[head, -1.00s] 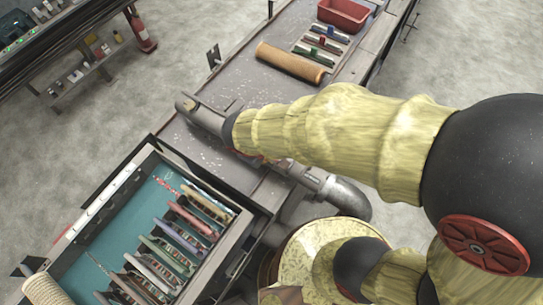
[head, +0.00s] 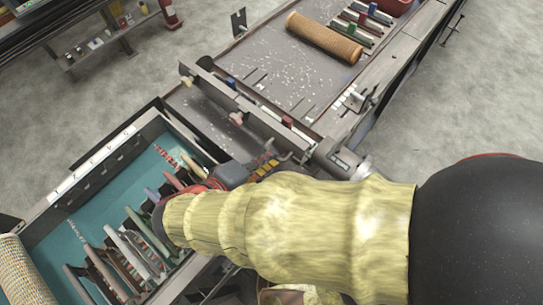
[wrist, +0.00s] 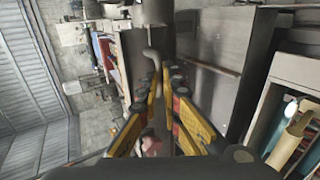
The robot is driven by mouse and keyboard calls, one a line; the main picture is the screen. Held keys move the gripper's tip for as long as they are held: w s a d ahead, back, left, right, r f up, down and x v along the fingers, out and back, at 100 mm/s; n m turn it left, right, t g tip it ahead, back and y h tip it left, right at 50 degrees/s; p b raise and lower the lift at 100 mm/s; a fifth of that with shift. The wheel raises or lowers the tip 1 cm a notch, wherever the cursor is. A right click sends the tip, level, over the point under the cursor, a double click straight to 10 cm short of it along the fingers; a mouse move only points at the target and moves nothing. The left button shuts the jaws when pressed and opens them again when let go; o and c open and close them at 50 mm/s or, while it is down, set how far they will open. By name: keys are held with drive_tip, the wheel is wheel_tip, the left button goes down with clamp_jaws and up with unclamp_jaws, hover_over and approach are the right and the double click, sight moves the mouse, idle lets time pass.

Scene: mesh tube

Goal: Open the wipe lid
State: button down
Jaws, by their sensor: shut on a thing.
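My gripper (head: 264,165) is low over the metal worktop, beside the right end of a long grey bar (head: 235,105) with small knobs on it. In the wrist view its yellow-sided fingers (wrist: 163,75) converge and are shut on a narrow grey bent piece (wrist: 152,58) at their tips. The tips partly hide this piece, and I cannot tell whether it belongs to the wipe lid. I cannot make out a separate wipe lid in either view. A small pinkish thing (wrist: 150,142) shows between the fingers, nearer the palm.
An open teal-floored box (head: 65,245) with several upright coloured frames (head: 130,250) stands at the left, close to my gripper. A tan mesh roll (head: 323,38) lies on the far worktop beside a rack of coloured-handled items (head: 352,28).

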drive_tip(key=shift+s+a+f+t+h+b, duration=0.1)
drive_tip(key=shift+s+f+t+h+b, duration=0.2)
drive_tip(key=shift+f, duration=0.4)
drive_tip(key=shift+s+a+f+t+h+b, duration=0.1)
drive_tip(key=shift+s+f+t+h+b, duration=0.2)
drive_tip(key=shift+f, duration=0.35)
drive_tip(key=c, duration=2.4)
unclamp_jaws()
drive_tip(key=shift+d, duration=0.1)
drive_tip(key=shift+o, duration=1.4)
drive_tip(key=shift+w+d, duration=0.1)
drive_tip(key=shift+w, duration=0.25)
drive_tip(key=shift+o, duration=1)
drive_tip(key=shift+s+r, duration=0.1)
drive_tip(key=shift+a, duration=0.2)
drive_tip(key=shift+r, duration=0.1)
